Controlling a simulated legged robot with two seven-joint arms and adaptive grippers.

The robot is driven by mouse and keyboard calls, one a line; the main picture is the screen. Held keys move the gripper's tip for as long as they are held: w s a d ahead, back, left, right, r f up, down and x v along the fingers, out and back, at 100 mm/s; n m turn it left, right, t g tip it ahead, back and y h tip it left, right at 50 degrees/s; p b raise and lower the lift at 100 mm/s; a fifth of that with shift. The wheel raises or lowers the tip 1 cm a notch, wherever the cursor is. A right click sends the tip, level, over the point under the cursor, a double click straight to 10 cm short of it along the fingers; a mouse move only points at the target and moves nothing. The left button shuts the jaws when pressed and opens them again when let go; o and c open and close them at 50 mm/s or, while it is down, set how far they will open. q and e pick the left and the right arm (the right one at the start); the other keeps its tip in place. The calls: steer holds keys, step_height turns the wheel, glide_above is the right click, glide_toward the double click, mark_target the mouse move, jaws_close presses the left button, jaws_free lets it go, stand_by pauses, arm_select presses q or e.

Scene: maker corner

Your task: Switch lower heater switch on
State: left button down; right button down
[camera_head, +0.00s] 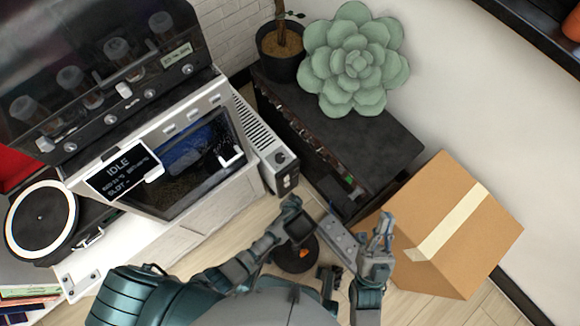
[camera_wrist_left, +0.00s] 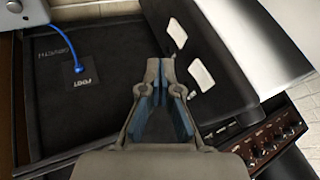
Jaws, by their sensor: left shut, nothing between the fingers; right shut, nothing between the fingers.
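The heater (camera_head: 262,140) is a narrow white unit with a slatted grille, standing between the white machine and the dark cabinet. Its front end has a round dark knob (camera_head: 280,158) and below it a dark panel with small switches (camera_head: 290,181); their positions are too small to tell. My left gripper (camera_head: 291,204) is just below this panel in the head view, shut and empty. It also shows in the left wrist view (camera_wrist_left: 161,72), over dark surfaces; the heater switches cannot be made out there. My right gripper (camera_head: 382,222) is shut and empty, left of the cardboard box.
The white machine (camera_head: 190,165) with an IDLE screen (camera_head: 121,169) stands left, beside a turntable (camera_head: 40,218). A dark cabinet (camera_head: 385,140) carries a succulent (camera_head: 355,60) and a potted plant (camera_head: 282,58). A cardboard box (camera_head: 480,235) stands right. A knob panel (camera_wrist_left: 268,143) shows in the wrist view.

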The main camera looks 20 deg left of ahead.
arm_select(q)
steer(key=shift+s+a+f, duration=0.15)
steer(key=shift+a, duration=0.15)
arm_select(e)
steer(key=shift+a, duration=0.15)
steer(key=shift+a, duration=0.1)
